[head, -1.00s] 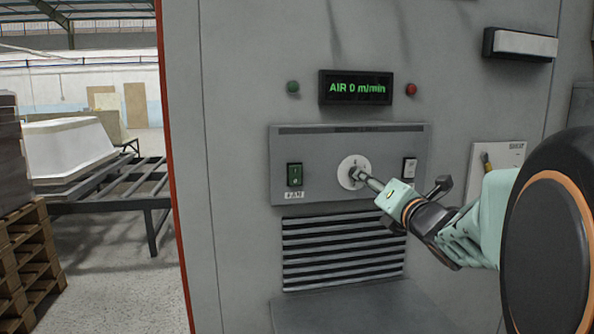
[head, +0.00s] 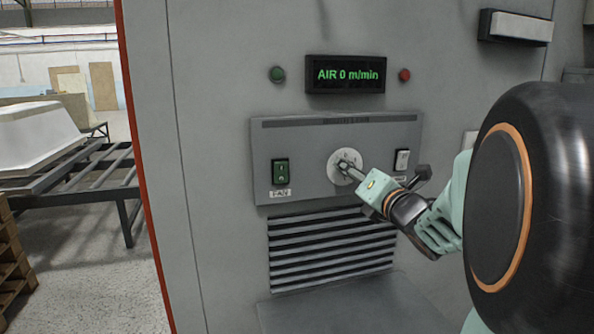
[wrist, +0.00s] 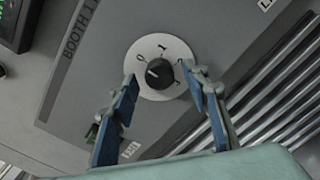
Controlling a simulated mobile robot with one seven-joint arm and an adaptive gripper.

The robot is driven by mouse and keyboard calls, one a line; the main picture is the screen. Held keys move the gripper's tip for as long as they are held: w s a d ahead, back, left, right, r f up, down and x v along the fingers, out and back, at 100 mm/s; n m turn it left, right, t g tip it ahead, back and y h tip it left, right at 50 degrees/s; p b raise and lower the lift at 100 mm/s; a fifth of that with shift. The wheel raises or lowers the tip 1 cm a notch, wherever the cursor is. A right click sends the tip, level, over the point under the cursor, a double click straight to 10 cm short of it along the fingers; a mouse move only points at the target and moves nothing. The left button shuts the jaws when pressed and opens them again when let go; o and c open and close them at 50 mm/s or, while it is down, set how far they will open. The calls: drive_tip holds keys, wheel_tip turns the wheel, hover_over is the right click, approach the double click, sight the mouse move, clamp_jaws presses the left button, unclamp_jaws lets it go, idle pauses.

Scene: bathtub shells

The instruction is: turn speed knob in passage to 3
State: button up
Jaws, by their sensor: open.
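The speed knob is a small black knob (wrist: 159,73) with a white pointer line, on a round white dial (wrist: 172,50) marked 0, 1 and further figures that are partly hidden. Its pointer is towards the 0 side. In the head view the dial (head: 336,170) sits in the middle of a grey control panel (head: 300,140), and my gripper covers most of the knob. My gripper (wrist: 160,88) is open, with one blue-padded finger on each side of the knob; a gap shows between fingers and knob. It reaches in from the right in the head view (head: 350,168).
A display (head: 346,75) above the panel reads AIR 0 m/min. A louvred vent (head: 330,247) lies below. A white tub (head: 38,135) rests on a rack at left.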

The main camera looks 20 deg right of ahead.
drive_tip(key=c, duration=1.2)
drive_tip(key=shift+o, duration=0.2)
